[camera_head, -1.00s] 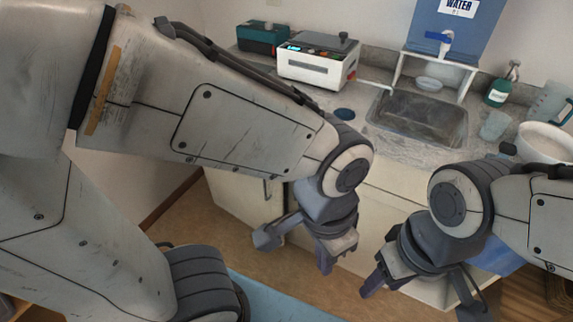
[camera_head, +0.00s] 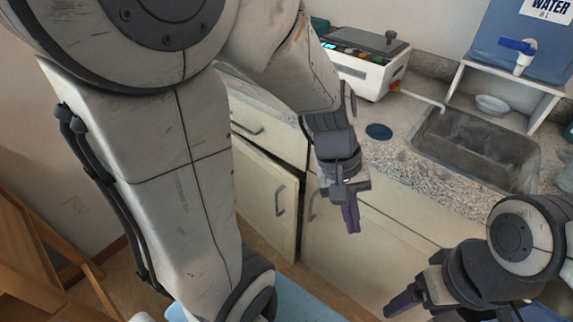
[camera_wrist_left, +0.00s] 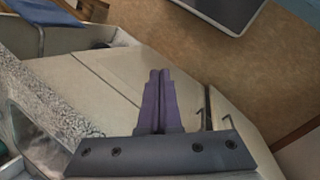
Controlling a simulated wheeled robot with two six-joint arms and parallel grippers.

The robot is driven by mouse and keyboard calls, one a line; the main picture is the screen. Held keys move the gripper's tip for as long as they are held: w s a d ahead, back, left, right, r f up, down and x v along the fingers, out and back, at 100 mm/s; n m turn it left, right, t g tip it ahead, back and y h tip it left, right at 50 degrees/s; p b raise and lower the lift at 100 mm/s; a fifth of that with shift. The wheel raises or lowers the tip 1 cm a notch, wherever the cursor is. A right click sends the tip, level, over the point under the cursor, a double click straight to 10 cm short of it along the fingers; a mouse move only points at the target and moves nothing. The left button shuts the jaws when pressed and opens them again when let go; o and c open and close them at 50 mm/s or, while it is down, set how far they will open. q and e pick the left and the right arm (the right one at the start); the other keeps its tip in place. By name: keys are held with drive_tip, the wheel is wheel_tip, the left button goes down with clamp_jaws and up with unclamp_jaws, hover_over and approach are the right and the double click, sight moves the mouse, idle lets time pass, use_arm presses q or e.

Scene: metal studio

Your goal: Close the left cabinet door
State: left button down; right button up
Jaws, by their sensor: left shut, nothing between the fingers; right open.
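The left cabinet door (camera_head: 262,200) is a cream panel with a grey bar handle (camera_head: 280,200), below a drawer. It looks slightly ajar, with a dark gap along its top edge; my arm hides its left part. My left gripper (camera_head: 350,215) is shut and empty, to the right of that door and in front of the neighbouring door (camera_head: 345,250). In the left wrist view its purple fingers (camera_wrist_left: 156,100) are together, with a cabinet front (camera_wrist_left: 105,75) behind them. A dark gap and a handle show right of them. My right gripper (camera_head: 452,308) is open and empty at the lower right.
The stone counter (camera_head: 400,160) above the cabinets holds a sink (camera_head: 475,150), a white appliance (camera_head: 360,65) and a blue water dispenser (camera_head: 520,50) on a stand. The neighbouring door has its own handle. A wooden frame stands at the lower left.

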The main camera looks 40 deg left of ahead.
use_arm(q)
drive_tip(key=w+a+f+n+t+h+b, duration=0.1)
drive_tip(key=w+a+f+n+t+b, duration=0.3)
drive_tip(key=a+n, duration=0.4)
drive_tip(key=w+a+f+n+t+b, duration=0.1)
drive_tip(key=w+a+f+n+b, duration=0.15)
drive_tip(key=a+f+n, duration=0.4)
drive_tip(key=s+a+f+n+t+y+b, duration=0.2)
drive_tip(key=a+n, duration=0.5)
drive_tip(key=a, duration=0.3)
drive_tip(key=s+a+f+n+t+y+b, duration=0.1)
drive_tip(key=a+f+n+t+y+b, duration=0.15)
drive_tip(key=a+n, duration=0.6)
drive_tip(key=m+b, duration=0.2)
drive_tip(key=b, duration=0.1)
approach(272, 177)
wheel_tip(272, 177, down, 3)
drive_tip(key=w, duration=0.1)
drive_tip(key=w+h, duration=0.1)
drive_tip(key=w, duration=0.1)
drive_tip(key=shift+f+g, duration=0.25)
drive_tip(key=shift+w+d, duration=0.1)
drive_tip(key=shift+w, duration=0.5)
use_arm(e)
wheel_tip(272, 177, down, 15)
drive_tip(key=shift+f, duration=0.15)
drive_tip(key=shift+a, duration=0.1)
